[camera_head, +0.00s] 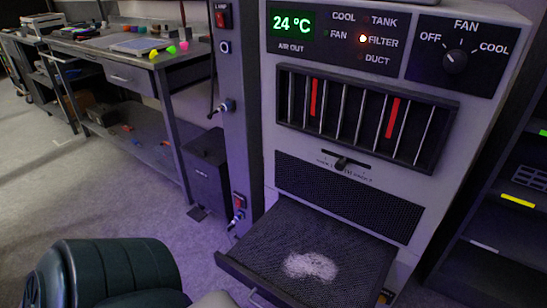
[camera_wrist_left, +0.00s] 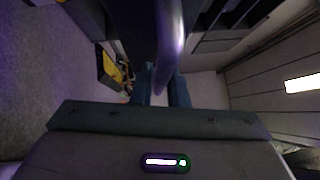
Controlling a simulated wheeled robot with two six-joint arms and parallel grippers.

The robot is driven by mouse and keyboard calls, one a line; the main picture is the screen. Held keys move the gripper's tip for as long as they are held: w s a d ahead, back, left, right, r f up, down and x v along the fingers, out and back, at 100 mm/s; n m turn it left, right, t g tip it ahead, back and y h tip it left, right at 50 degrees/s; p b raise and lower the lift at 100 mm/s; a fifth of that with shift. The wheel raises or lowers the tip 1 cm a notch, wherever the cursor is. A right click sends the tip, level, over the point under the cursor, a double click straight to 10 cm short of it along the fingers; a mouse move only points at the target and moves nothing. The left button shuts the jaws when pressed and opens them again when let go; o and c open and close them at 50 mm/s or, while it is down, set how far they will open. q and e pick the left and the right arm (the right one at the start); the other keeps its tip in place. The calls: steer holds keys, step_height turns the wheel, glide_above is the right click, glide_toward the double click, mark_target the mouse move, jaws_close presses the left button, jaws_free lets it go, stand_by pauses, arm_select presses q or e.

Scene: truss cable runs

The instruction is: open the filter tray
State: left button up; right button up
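The filter tray (camera_head: 345,248) is pulled out from the lower front of the grey cooling unit (camera_head: 400,185). It is a dark mesh tray with a patch of white dust (camera_head: 311,265) on it. Its bar handle (camera_head: 257,298) shows at the bottom edge of the head view. In the left wrist view a shiny curved bar (camera_wrist_left: 168,40), which looks like this handle, runs down between the fingers of my left gripper (camera_wrist_left: 161,92). The fingers appear shut on it. My left gripper's fingertips are not visible in the head view. My right gripper is in neither view.
The unit's panel reads 24 °C, and its FILTER lamp (camera_head: 363,39) is lit. A fan knob (camera_head: 455,61) sits at upper right. A workbench (camera_head: 130,72) stands at left, a dark box (camera_head: 208,170) beside the unit, shelves (camera_head: 505,215) at right. Floor at left is clear.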

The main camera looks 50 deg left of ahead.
arm_select(q)
steer(key=shift+o, duration=1.4)
